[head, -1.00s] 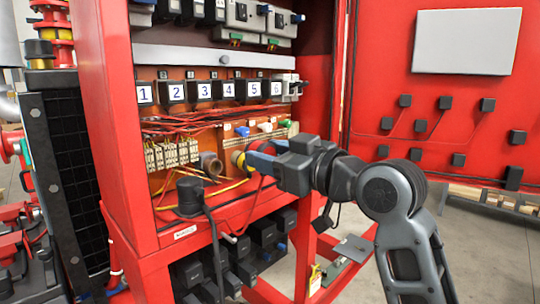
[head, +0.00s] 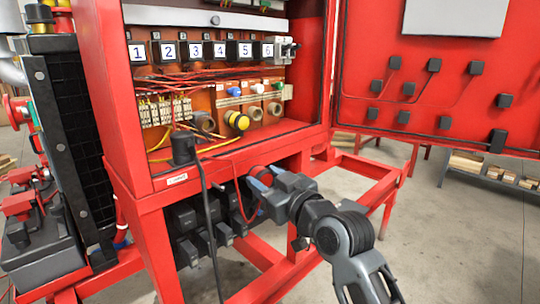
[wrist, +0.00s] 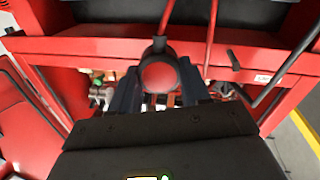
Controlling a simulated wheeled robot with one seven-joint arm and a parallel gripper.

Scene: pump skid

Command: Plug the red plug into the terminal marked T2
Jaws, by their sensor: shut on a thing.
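My gripper (head: 260,183) is shut on the red plug (head: 263,173), just in front of and below the cabinet's front sill. In the wrist view, the round red plug (wrist: 158,76) sits between the two dark blue fingers, with a red cable running up from it. In the head view, a row of round terminals stands low inside the cabinet: a brown one (head: 203,121), one with a yellow ring or plug (head: 237,121), and brown ones to its right (head: 255,112), (head: 275,108). I cannot read any T2 mark.
The red cabinet sill (head: 225,165) lies between my gripper and the terminals. A black cylinder (head: 183,149) with a hanging cable stands at the sill's left. Loose yellow and red wires cross the cabinet floor. An open red door (head: 420,75) is at the right.

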